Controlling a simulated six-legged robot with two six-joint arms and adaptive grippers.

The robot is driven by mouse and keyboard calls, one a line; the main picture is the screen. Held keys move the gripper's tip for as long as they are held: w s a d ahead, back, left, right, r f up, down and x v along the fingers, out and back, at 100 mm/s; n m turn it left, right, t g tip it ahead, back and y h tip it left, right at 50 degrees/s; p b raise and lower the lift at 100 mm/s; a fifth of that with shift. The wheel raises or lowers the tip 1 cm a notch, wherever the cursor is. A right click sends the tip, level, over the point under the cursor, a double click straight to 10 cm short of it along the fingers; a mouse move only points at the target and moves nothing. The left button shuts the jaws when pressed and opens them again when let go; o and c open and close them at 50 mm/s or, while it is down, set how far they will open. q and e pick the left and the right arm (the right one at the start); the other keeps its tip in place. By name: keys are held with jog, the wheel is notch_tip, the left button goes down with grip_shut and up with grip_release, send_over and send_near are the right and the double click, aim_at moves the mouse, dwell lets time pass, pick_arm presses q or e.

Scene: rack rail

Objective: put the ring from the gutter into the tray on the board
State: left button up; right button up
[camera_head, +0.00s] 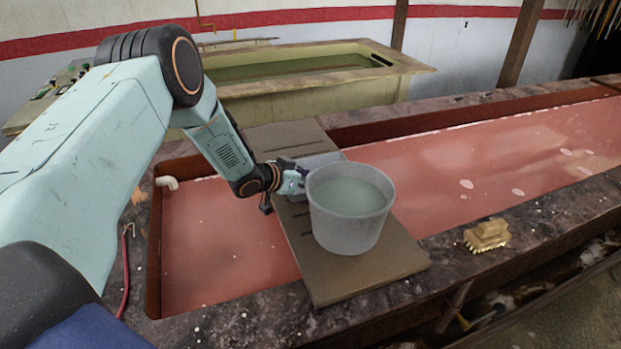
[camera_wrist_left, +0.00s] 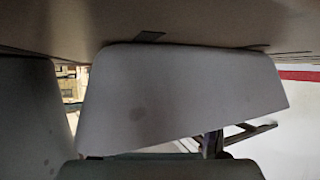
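A brown board (camera_head: 375,279) lies across the pink-filled trough. A grey tray (camera_head: 318,159) appears to sit on it, partly hidden behind a pale bucket and my left gripper. My left gripper (camera_head: 291,180) is over the board, close to the bucket's left side and the tray's near left edge. Its fingertips are too small and covered to show whether they are open or shut. The wrist view is close and upside down, with the board (camera_wrist_left: 190,24) along the top. I cannot make out the ring or tell which part is the gutter. My right gripper is not in view.
The pale bucket (camera_head: 342,232), holding greenish liquid, stands upright on the board. A yellowish brush (camera_head: 487,236) lies on the trough's dark front ledge. A white pipe end (camera_head: 167,183) juts in at the left. A second basin (camera_head: 300,92) stands behind. The trough's right side is clear.

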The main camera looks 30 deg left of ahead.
pick_arm(q)
jog(key=shift+d+r, duration=0.15)
jog(key=shift+d, duration=0.05)
jog(key=shift+s+a+r, duration=0.15)
jog(key=shift+r, duration=0.2)
jog(key=p+v, duration=0.2)
jog(key=v, duration=0.8)
jog(key=shift+s+a+r, duration=0.1)
jog(key=shift+s, duration=0.05)
jog(key=shift+s+a+r, duration=0.1)
jog(key=shift+s+a, duration=0.05)
jog(key=shift+s, duration=0.35)
jog(key=shift+r, duration=0.1)
